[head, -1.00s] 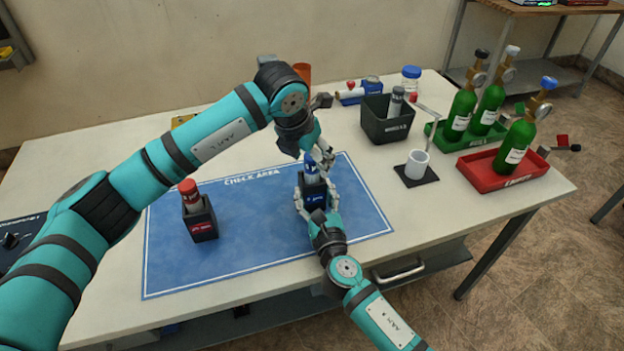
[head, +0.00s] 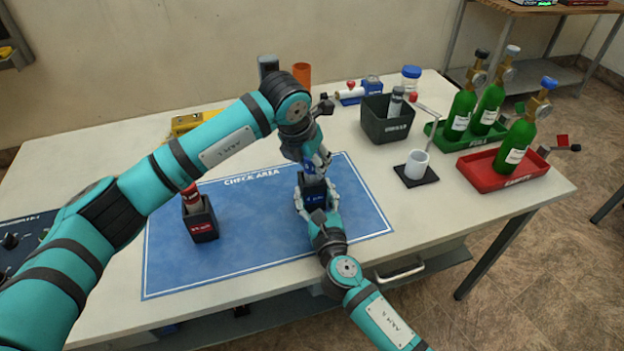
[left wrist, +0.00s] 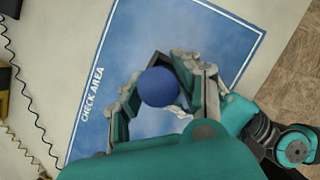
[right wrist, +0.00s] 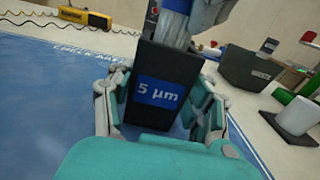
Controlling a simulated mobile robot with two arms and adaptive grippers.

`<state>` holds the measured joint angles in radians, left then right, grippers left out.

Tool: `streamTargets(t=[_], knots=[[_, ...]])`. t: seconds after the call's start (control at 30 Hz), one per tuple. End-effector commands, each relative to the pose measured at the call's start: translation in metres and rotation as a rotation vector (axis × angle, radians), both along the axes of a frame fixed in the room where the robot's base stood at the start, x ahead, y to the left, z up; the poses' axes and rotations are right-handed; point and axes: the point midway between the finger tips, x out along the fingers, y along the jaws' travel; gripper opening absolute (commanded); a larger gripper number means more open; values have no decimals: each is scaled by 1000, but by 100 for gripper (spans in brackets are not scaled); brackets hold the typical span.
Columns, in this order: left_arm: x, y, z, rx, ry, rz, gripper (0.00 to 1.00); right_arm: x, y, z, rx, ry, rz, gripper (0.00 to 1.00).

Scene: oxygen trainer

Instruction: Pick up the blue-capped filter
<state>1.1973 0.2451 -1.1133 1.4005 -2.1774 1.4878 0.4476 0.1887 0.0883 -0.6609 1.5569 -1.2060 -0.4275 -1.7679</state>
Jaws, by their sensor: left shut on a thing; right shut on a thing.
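The blue-capped filter has its round blue cap (left wrist: 158,87) between the fingers of my left gripper (left wrist: 160,95), which is shut on it. In the head view, my left gripper (head: 318,166) comes down from above and mostly hides the filter. In the right wrist view, the filter's pale body (right wrist: 172,28) rises from the top of a black holder block (right wrist: 155,78) labelled "5 µm". How deep it sits is hidden. My right gripper (head: 316,202) is shut on this block from the front, fingers on both sides, over the blue check-area mat (head: 262,255).
A red-capped filter (head: 190,194) stands in another black block (head: 201,222) on the mat's left. The mat between the blocks is clear.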

Motion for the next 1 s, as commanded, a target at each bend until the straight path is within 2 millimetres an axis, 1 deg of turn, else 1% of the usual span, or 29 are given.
streamTargets(t=[0.23,0.37,0.47,0.57,0.7,0.8,0.9,1.0], knots=[[0,0,2,-1,-2,0,0,0,0,-1,0,1,0,18],[1,0,12,-2,-5,0,0,0,0,-1,0,1,0,18],[1,0,30,-3,-7,-1,0,0,0,-1,0,2,0,18],[1,-1,54,-3,-7,-1,0,0,0,-1,0,2,0,18],[1,0,94,-2,-7,0,0,0,0,-1,0,2,0,18],[1,0,120,-1,-6,0,0,0,0,-1,0,2,0,18],[1,0,143,-1,-5,1,0,0,0,-1,0,2,0,18],[1,0,160,-1,-3,0,0,0,0,-1,0,2,0,18]])
